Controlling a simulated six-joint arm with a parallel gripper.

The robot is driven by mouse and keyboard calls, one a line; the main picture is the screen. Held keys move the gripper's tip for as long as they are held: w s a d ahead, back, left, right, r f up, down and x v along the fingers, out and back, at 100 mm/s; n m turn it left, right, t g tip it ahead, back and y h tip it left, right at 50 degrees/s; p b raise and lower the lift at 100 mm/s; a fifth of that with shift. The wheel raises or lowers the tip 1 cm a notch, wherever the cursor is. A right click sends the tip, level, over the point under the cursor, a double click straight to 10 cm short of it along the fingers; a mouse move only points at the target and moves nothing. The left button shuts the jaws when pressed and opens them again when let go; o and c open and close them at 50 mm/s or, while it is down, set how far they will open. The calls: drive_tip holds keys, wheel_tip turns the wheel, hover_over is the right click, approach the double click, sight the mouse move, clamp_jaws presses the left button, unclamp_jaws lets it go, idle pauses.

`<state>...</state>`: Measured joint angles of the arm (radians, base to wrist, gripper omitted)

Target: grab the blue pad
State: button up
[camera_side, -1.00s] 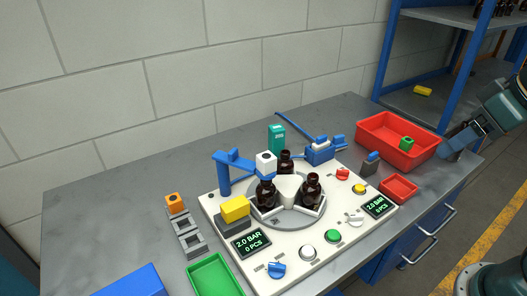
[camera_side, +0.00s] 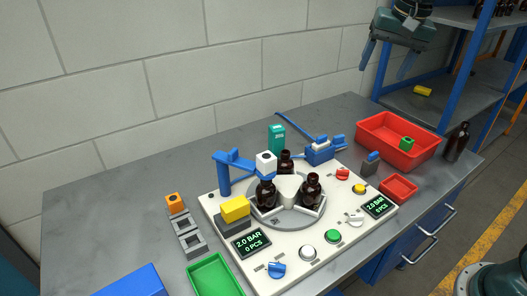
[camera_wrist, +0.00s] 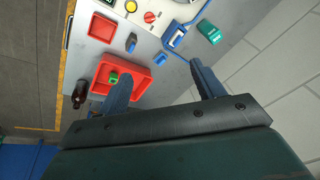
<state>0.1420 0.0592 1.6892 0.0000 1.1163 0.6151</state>
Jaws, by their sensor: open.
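A small blue piece (camera_side: 372,156) stands on a grey block just left of the large red bin; it is the likeliest blue pad, though I cannot be sure. It also shows in the wrist view (camera_wrist: 131,42), beyond the fingers. My gripper (camera_side: 387,66) is open and empty, high above the back right of the bench, apart from the piece. In the wrist view my gripper's two fingers (camera_wrist: 158,78) are spread wide, with the red bin partly behind the left one.
The large red bin (camera_side: 372,130) holds a green cube (camera_side: 407,143). A dark bottle (camera_side: 457,142) stands right of it near the bench edge. A small red tray (camera_side: 398,189) is in front. The white machine panel (camera_side: 300,236) carries several bottles. A blue-posted shelf stands at right.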

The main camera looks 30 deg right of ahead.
drive_tip(key=w+d+f+m, duration=0.3)
drive_tip(key=w+d, duration=0.1)
drive_tip(key=w, duration=0.4)
drive_tip(key=m+g, duration=0.3)
drive_tip(key=m, duration=0.5)
hover_over(339, 136)
wheel_tip(339, 136, down, 20)
drive_tip(key=shift+f, duration=0.2)
drive_tip(key=shift+f, duration=4.3)
drive_tip(key=shift+f, duration=0.1)
drive_tip(key=shift+d+f, duration=0.1)
drive_tip(key=shift+f, duration=2.4)
